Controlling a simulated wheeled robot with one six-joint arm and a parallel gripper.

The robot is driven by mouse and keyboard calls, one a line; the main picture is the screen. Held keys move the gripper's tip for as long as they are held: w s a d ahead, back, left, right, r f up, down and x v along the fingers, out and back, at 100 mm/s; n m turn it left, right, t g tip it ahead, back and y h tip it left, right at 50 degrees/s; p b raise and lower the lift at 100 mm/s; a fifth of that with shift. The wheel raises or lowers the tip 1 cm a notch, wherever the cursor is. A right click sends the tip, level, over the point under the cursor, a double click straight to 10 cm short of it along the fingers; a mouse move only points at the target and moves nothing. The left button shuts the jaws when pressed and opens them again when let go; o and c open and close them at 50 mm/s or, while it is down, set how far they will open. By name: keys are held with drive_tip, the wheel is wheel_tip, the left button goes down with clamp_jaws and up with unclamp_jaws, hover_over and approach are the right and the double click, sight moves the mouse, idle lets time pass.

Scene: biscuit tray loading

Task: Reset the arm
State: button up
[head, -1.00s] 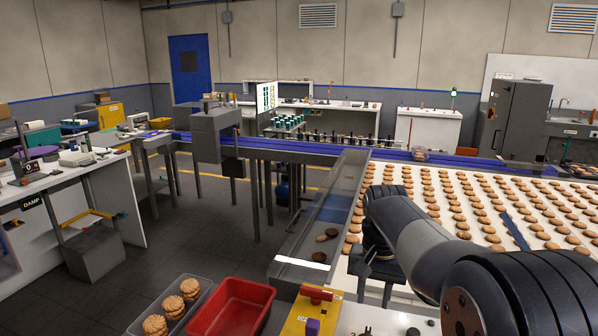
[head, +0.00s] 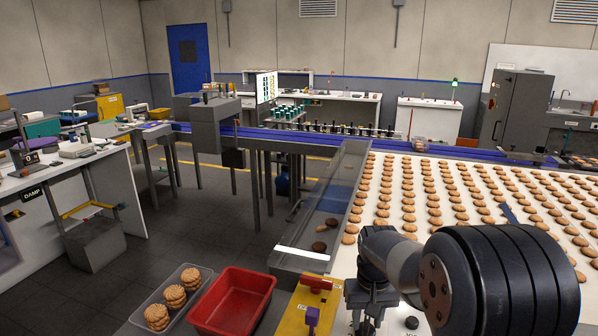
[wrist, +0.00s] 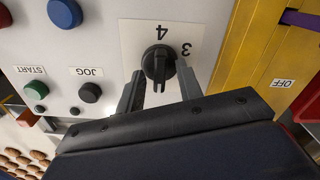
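My gripper (wrist: 160,72) is open in the wrist view, its two dark fingers apart on either side of a black rotary knob (wrist: 157,60). The knob sits on a white plate marked 3 and 4, and I see a gap between it and each finger. In the head view my gripper (head: 365,318) hangs over the control panel at the bottom, beside the yellow plate (head: 297,318). The fingertips are hard to make out there. Nothing is held.
Green (wrist: 36,90), black (wrist: 90,92) and blue (wrist: 65,12) buttons sit near the knob. A red switch handle (head: 315,284) stands on the yellow plate. A red bin (head: 262,284) and a clear tray (head: 150,298) of biscuits stand left. The biscuit conveyor (head: 395,219) lies behind.

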drive_tip(key=n, duration=0.5)
drive_tip(key=shift+n+b, duration=0.4)
drive_tip(key=shift+r, duration=0.15)
